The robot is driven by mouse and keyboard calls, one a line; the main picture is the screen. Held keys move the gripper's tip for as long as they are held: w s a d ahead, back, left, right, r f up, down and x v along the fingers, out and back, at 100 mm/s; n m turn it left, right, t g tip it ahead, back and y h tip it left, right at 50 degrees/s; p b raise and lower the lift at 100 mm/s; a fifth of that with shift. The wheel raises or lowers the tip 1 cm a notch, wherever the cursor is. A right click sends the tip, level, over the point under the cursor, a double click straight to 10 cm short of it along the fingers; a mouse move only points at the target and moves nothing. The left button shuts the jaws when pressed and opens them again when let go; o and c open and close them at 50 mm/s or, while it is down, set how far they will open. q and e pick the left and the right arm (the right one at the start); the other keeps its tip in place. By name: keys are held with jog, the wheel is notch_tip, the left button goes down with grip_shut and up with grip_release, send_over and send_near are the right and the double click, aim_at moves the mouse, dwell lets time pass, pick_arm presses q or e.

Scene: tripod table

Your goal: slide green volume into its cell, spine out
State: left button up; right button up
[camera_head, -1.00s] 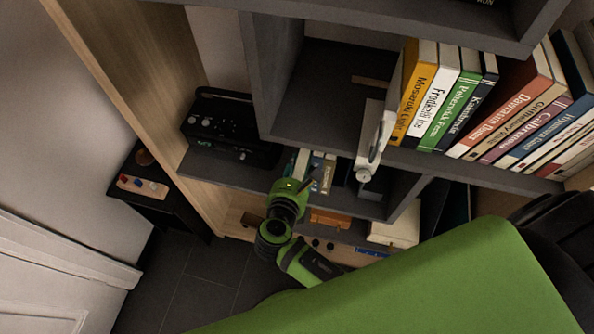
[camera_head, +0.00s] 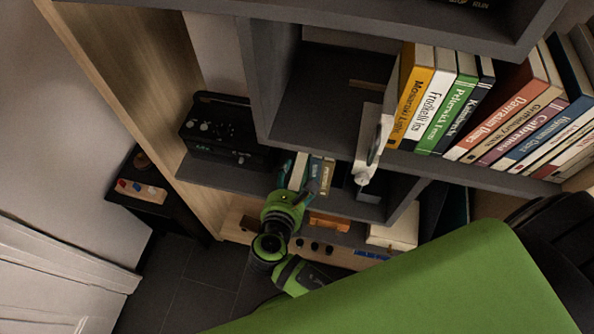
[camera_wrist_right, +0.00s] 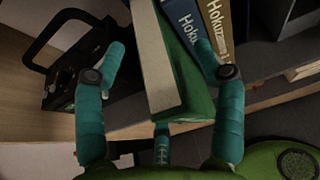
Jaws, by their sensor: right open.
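A green volume with cream page edges (camera_wrist_right: 186,78) stands between the fingers of my right gripper in the right wrist view, beside a blue book (camera_wrist_right: 188,25) and a tan book (camera_wrist_right: 215,28). My right gripper (camera_wrist_right: 165,70) is open around it. Its left finger is clear of the pages, and the right fingertip is close to the green cover; I cannot tell whether it touches. In the head view my right gripper (camera_head: 304,178) is at the low shelf cell with these books, partly hiding them. My left gripper is not in view.
A black device (camera_head: 222,130) stands left of the cell. A row of books on the upper shelf includes another green one (camera_head: 448,115). A white object (camera_head: 372,150) is at that row's left end. Grey shelf boards and dividers bound the cell closely.

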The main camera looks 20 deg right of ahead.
jog(key=v, duration=0.8)
jog(key=shift+s, duration=0.2)
jog(key=shift+a+r, duration=0.1)
jog(key=shift+r, duration=0.05)
